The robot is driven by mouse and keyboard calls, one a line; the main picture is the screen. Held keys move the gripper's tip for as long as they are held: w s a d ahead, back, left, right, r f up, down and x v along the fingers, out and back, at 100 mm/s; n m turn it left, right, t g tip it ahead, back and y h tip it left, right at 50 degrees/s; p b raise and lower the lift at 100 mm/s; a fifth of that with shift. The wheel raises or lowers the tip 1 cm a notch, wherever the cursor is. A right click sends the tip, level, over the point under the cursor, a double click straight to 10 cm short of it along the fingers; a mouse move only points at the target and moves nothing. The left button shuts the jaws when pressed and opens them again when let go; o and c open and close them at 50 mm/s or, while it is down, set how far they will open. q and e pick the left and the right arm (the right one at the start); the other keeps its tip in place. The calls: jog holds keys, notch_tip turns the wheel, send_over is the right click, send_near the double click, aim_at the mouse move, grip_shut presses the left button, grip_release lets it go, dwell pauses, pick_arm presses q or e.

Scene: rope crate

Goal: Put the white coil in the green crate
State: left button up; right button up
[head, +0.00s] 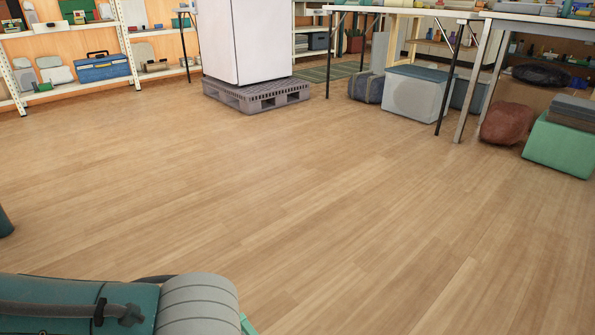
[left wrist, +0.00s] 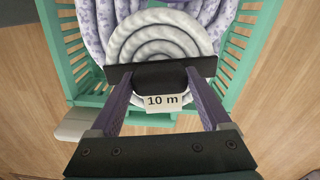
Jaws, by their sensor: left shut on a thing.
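In the left wrist view the green crate (left wrist: 262,47) is seen from above, with slatted sides. The white coil (left wrist: 143,38), a spiral of pale rope, is over the crate's opening and inside its outline. A white tag reading "10 m" (left wrist: 163,101) hangs at its near side. My left gripper (left wrist: 160,76) is shut on the white coil at a black part between its purple fingers. I cannot tell whether the coil rests on what lies below. The head view shows neither gripper. My right gripper is in neither view.
Purple-flecked white rope (left wrist: 95,25) lies in the crate around and under the coil. In the head view the wooden floor (head: 330,190) is wide and clear. A pallet (head: 255,95) with a white block, shelves, and tables with boxes beneath stand at the back.

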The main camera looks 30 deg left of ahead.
pick_arm(q)
jog(key=shift+f+b, duration=0.3)
jog(key=shift+f, duration=0.15)
dwell(0.3)
jog(key=o, duration=1.6)
jog(key=shift+c, duration=0.2)
notch_tip(320, 180, up, 10)
jog(key=p, duration=0.7)
jog(key=shift+p, duration=0.4)
jog(key=shift+f, duration=0.1)
